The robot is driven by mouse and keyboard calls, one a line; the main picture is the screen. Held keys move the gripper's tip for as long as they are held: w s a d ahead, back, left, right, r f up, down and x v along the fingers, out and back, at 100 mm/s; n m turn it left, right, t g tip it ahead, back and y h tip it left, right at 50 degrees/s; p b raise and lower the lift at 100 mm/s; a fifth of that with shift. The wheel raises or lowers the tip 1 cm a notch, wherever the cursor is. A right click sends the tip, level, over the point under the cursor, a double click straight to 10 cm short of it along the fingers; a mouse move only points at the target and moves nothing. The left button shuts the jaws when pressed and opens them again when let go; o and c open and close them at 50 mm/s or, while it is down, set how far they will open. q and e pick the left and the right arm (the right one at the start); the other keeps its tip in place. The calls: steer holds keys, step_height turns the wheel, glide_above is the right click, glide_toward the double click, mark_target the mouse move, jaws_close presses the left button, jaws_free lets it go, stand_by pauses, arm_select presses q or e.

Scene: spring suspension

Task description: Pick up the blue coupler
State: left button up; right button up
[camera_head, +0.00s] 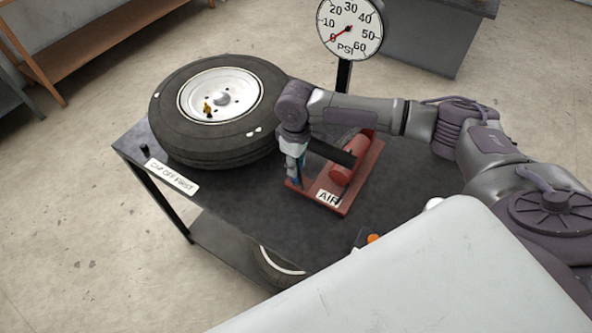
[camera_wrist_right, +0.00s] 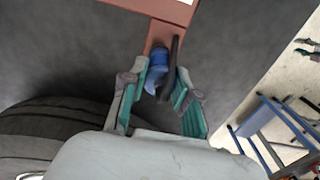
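The blue coupler (camera_wrist_right: 157,62) shows in the right wrist view at the edge of a red base (camera_wrist_right: 160,34), with a dark hose or bar beside it. My right gripper (camera_wrist_right: 163,76) is open, with its two teal-padded fingers on either side of the coupler. The left finger looks close to it; I cannot tell whether they touch. In the head view my right gripper (camera_head: 294,172) points down at the near-left corner of the red base (camera_head: 340,207), and only a bit of blue shows there. My left gripper is out of view.
A tyre on a white wheel (camera_head: 222,98) lies left of the gripper on a dark cart top (camera_head: 250,200). A red tank (camera_head: 352,170) and an AIR label (camera_head: 328,197) are on the red base. A PSI gauge (camera_head: 350,28) stands behind.

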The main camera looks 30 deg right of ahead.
jaws_close()
steer(key=shift+w+r, duration=0.1)
steer(key=shift+r, duration=0.25)
step_height(320, 180, up, 10)
steer(key=shift+f+b, duration=0.25)
steer(key=shift+b, duration=0.45)
step_height(320, 180, up, 3)
steer(key=p, duration=0.4)
steer(key=shift+f+p, duration=0.1)
steer(key=shift+p, duration=0.2)
